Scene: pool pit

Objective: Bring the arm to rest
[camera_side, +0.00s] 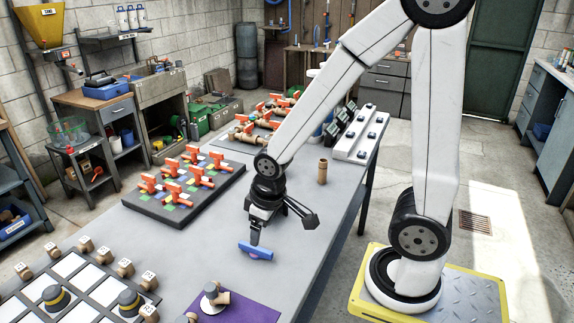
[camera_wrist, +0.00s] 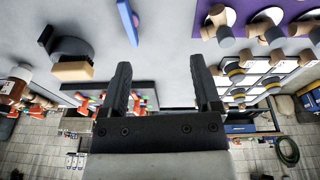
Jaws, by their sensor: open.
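My gripper (camera_side: 256,236) hangs over the grey table (camera_side: 205,245), pointing down, at the end of my bent arm. In the wrist view its two dark fingers (camera_wrist: 160,75) stand wide apart with nothing between them. A small blue bar-like piece (camera_side: 255,250) lies on the table close by the fingertips in the side view. In the wrist view this blue piece (camera_wrist: 128,22) is past the left fingertip, outside the gap. I cannot tell the exact height of the fingertips above the table.
A dark board with orange-handled valves (camera_side: 190,180) is left of my gripper. A purple mat (camera_side: 245,306) with fittings and a white-squared tray (camera_side: 75,290) lie at the near end. A tan cylinder (camera_side: 322,172) and white rack (camera_side: 360,135) stand behind. Bare table surrounds my gripper.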

